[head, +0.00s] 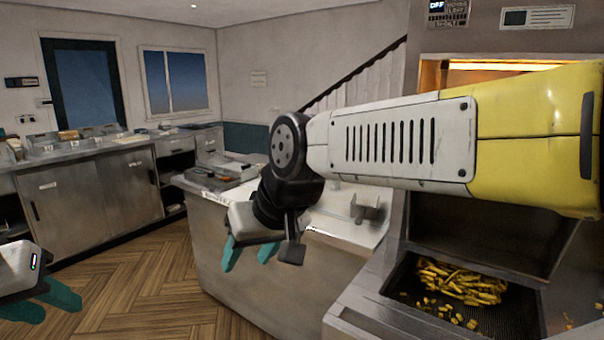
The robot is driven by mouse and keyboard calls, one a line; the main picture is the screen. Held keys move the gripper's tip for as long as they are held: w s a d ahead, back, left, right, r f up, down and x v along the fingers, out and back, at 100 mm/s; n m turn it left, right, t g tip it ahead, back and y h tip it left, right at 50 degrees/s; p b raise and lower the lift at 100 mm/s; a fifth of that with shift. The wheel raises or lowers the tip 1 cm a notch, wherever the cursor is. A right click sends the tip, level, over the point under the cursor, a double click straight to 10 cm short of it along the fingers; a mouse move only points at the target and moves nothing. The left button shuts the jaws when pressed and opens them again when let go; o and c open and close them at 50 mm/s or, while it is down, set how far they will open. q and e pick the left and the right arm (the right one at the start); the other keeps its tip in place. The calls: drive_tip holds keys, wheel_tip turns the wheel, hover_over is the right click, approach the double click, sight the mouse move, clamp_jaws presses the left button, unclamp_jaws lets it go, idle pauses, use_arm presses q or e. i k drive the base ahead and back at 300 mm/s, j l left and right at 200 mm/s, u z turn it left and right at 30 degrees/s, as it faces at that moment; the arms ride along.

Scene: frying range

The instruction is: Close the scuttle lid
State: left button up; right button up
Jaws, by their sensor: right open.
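The scuttle (402,288) is the metal bin at lower right, with golden chips (460,284) lying on its dark mesh bottom. Its inside is exposed from above. A dark sloping panel (480,232) stands behind the chips; I cannot tell whether it is the raised lid. My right arm crosses in front of the range and hides part of it. My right gripper (250,254) is open and empty, pointing down, well left of the scuttle and in front of the counter. My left gripper (42,303) is open and empty at the lower left edge, far from the scuttle.
A steel counter (240,262) stands left of the scuttle, with a tray of utensils (215,176) on its far end and a small metal fitting (365,208) on top. Steel cabinets (95,193) line the left wall. The wooden floor (150,285) between them is clear.

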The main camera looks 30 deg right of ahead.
sight(528, 242)
drive_tip(key=z, duration=2.35)
